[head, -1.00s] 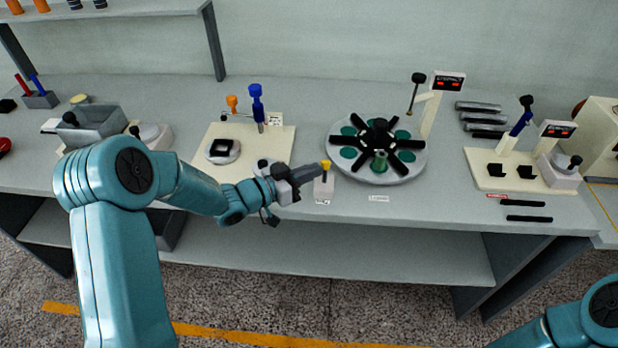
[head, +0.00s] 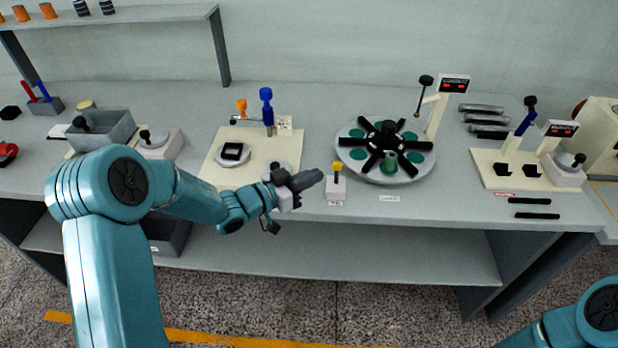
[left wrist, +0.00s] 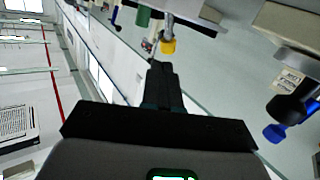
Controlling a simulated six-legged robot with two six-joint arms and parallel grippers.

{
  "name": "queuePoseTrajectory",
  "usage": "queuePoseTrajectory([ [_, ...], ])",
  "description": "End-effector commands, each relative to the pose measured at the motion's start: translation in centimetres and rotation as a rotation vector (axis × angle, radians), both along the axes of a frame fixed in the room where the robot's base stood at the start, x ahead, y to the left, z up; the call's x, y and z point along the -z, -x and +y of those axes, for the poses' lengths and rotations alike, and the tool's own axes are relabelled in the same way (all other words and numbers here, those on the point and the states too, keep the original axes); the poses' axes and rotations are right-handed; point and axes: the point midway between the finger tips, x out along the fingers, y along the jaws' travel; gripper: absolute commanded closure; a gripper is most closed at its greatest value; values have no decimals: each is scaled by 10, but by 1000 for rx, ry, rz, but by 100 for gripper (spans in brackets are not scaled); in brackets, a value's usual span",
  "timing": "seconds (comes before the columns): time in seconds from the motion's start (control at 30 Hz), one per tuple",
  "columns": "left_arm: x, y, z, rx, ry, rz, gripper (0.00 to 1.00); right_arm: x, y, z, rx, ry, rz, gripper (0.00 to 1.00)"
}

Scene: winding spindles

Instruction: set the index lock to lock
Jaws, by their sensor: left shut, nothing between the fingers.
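The index lock seems to be the small white block (head: 336,197) at the table's front edge, with a short upright lever and a yellow knob (head: 337,166). A label on its front is too small to read. My left gripper (head: 317,175) is shut and empty, just left of the lever, with a small gap to the knob. In the left wrist view the shut fingers (left wrist: 160,72) point toward the yellow knob (left wrist: 168,46), which appears just beyond their tips. My right gripper is out of view; only part of that arm shows at bottom right.
The round turntable (head: 350,169) with black arms and green discs stands right of the lock. A cream board (head: 215,172) with a blue-handled tool (head: 267,108) lies behind my left gripper. The front strip right of the lock is mostly clear.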

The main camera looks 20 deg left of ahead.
Motion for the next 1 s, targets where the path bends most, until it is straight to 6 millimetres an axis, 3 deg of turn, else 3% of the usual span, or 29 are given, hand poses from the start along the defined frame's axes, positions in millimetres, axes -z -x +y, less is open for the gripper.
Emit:
queuePoseTrajectory([
  [0.1, -2, 1, 0, -1, 0, -1, 100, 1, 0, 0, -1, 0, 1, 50],
  [0.63, -22, 64, 49, -3, -1, -1, 100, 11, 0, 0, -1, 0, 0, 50],
  [1.0, -25, 75, 56, 0, 1, -1, 100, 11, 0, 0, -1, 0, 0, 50],
])
